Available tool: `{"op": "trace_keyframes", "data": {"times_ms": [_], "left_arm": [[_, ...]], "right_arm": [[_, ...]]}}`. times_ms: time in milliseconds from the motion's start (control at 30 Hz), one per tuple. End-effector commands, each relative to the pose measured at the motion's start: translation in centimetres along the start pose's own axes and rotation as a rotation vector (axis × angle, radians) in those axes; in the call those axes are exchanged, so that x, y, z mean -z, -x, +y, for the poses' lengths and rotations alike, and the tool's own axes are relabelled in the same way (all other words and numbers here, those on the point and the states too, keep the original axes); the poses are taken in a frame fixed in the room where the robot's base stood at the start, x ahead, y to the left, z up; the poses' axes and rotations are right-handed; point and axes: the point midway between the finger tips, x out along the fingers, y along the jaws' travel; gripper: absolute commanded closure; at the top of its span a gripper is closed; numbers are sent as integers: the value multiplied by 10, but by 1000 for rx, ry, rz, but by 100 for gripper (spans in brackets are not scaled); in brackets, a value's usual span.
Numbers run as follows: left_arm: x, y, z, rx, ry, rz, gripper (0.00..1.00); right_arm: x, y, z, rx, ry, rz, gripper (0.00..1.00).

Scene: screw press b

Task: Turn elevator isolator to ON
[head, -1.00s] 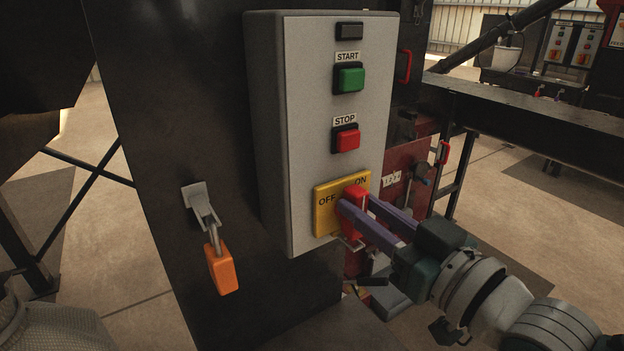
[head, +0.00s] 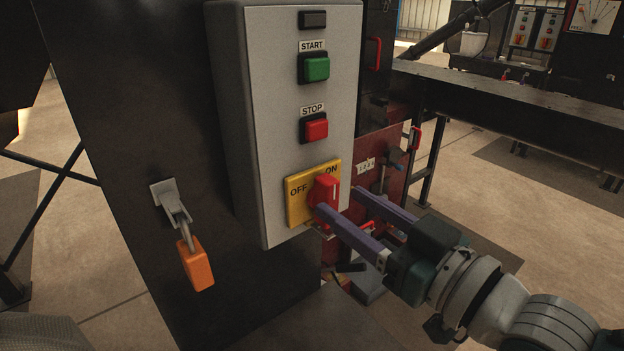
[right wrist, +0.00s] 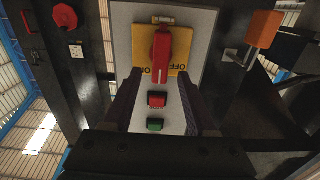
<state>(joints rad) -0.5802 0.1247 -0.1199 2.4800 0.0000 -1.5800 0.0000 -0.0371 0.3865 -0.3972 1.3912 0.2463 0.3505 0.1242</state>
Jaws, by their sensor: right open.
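The elevator isolator is a red rotary handle (head: 324,191) on a yellow plate (head: 297,208) marked OFF and ON, low on the grey control box. In the right wrist view the red handle (right wrist: 162,55) stands straight, between the OFF and ON lettering on the yellow plate (right wrist: 122,45). My right gripper (head: 338,200) is open, with its purple fingers apart in front of the handle. One fingertip overlaps the handle's lower edge in the head view; I cannot tell whether it touches. In the right wrist view the fingers (right wrist: 161,88) are spread and empty. My left gripper is not in view.
Above the isolator are a red STOP button (head: 315,128) and a green START button (head: 315,67). A dark beam (head: 510,107) runs along the right. Open floor lies at lower right.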

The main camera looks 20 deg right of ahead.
Motion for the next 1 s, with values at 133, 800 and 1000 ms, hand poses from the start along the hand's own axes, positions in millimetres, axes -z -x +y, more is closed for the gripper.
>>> {"op": "trace_keyframes", "data": {"times_ms": [133, 800, 1000], "left_arm": [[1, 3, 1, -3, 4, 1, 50], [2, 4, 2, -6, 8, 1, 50], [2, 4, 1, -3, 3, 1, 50]], "right_arm": [[-1, 32, 0, 0, 0, -5, 43], [0, 71, 0, 0, 0, -1, 43], [0, 71, 0, 0, 0, -1, 43]]}}
